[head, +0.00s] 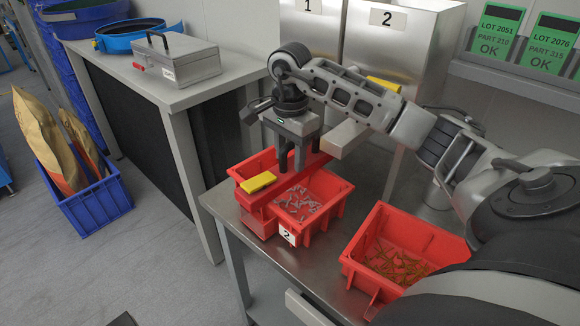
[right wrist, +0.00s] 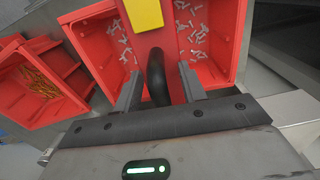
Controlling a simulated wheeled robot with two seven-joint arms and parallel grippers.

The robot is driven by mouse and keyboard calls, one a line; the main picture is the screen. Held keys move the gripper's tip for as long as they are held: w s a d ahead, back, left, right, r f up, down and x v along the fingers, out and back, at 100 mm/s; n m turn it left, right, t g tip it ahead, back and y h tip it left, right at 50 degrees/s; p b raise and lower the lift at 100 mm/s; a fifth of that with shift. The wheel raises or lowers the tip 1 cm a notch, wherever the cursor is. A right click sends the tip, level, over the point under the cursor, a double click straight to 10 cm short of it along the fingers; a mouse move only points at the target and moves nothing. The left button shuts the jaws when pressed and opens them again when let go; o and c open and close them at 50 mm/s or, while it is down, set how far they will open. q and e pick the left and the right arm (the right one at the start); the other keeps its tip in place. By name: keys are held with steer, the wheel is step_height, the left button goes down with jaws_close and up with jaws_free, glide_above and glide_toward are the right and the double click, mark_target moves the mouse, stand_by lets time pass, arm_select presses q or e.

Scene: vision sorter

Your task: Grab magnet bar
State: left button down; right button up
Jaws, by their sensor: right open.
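The magnet bar (head: 277,192) is red with a yellow block (head: 258,182) at its near end. It lies across the red bin marked 2 (head: 325,211), which holds loose silvery metal parts. In the right wrist view the red bar (right wrist: 158,47) has a black upright handle (right wrist: 157,78). My right gripper (head: 292,166) is over the bar, pointing down. In the right wrist view its open fingers (right wrist: 159,84) stand one on each side of the handle, with visible gaps. My left gripper is not in view.
Another red bin (head: 430,240) with brass-coloured parts stands to the right on the steel table (head: 272,268). A grey toolbox (head: 178,62) and a blue round sieve (head: 130,33) are on the bench at left. Steel bins (head: 410,45) stand behind. A blue crate (head: 98,207) with sacks is on the floor.

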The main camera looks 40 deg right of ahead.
jaws_close()
steer(key=shift+r, duration=0.1)
